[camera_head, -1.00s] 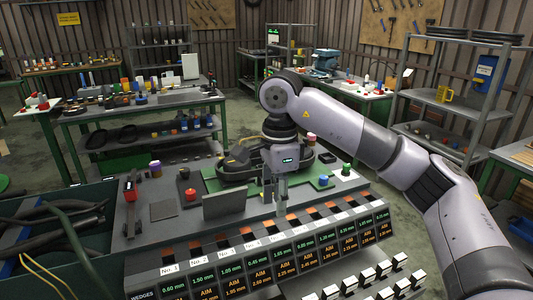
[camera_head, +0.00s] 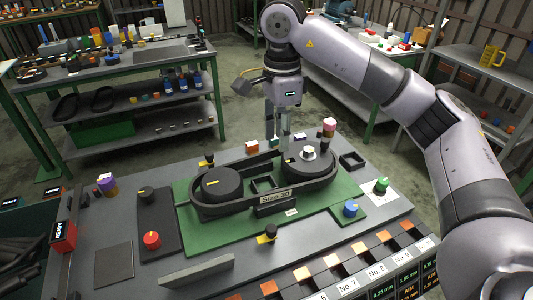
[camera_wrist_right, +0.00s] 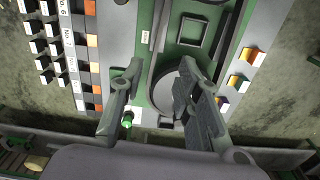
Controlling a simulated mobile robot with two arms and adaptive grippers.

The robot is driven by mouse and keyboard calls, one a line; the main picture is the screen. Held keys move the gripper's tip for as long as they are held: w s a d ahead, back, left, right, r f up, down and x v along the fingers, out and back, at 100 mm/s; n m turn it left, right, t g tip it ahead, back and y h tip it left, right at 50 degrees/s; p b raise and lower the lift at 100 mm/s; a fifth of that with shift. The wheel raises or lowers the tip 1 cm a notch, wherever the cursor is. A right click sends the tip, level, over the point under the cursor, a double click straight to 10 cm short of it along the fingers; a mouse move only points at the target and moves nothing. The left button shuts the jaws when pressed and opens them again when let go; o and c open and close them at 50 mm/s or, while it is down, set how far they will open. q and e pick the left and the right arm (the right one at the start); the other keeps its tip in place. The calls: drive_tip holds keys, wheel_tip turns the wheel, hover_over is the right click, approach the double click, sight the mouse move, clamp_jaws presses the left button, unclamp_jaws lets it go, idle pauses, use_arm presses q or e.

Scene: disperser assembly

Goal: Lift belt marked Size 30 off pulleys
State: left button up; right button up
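The black belt (camera_head: 320,190) loops around two dark round pulleys on a green plate. A "Size 30" tag (camera_head: 275,196) shows on its front side. The left pulley (camera_head: 221,184) has a yellow mark; the right pulley (camera_head: 300,167) has a pale hub nut. My right gripper (camera_head: 277,120) points down above the far side of the right pulley. In the right wrist view the gripper (camera_wrist_right: 161,76) is open, its fingers wide apart with nothing held, and a pulley (camera_wrist_right: 167,92) shows below, partly hidden by one finger. My left gripper is out of view.
A black knob with a yellow pointer (camera_head: 267,234) stands in front of the belt. A blue knob (camera_head: 350,208) and a green knob (camera_head: 381,185) stand to the right. A red button (camera_head: 152,240) sits at left. A pink-topped post (camera_head: 329,127) rises behind the right pulley.

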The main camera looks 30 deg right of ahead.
hover_over(275, 191)
wheel_tip(275, 191, down, 5)
drive_tip(key=f, duration=0.2)
drive_tip(key=f+p, duration=0.1)
drive_tip(key=f, duration=0.1)
drive_tip(key=d+f, duration=0.1)
drive_tip(key=f, duration=0.1)
drive_tip(key=shift+w+f+p, duration=0.1)
drive_tip(key=shift+f+p, duration=0.2)
drive_tip(key=shift+p, duration=0.1)
drive_tip(key=f+p, duration=0.1)
drive_tip(key=f, duration=0.2)
drive_tip(key=f+p, duration=0.1)
drive_tip(key=shift+a+f+p, duration=0.3)
drive_tip(key=shift+a+f, duration=0.05)
drive_tip(key=shift+f, duration=0.4)
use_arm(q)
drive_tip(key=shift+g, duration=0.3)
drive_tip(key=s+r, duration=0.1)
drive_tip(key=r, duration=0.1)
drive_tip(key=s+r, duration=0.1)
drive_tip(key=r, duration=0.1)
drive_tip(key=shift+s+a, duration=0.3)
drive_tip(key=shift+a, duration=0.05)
use_arm(e)
drive_tip(key=shift+c, duration=0.2)
clamp_jaws()
drive_tip(key=shift+r, duration=0.1)
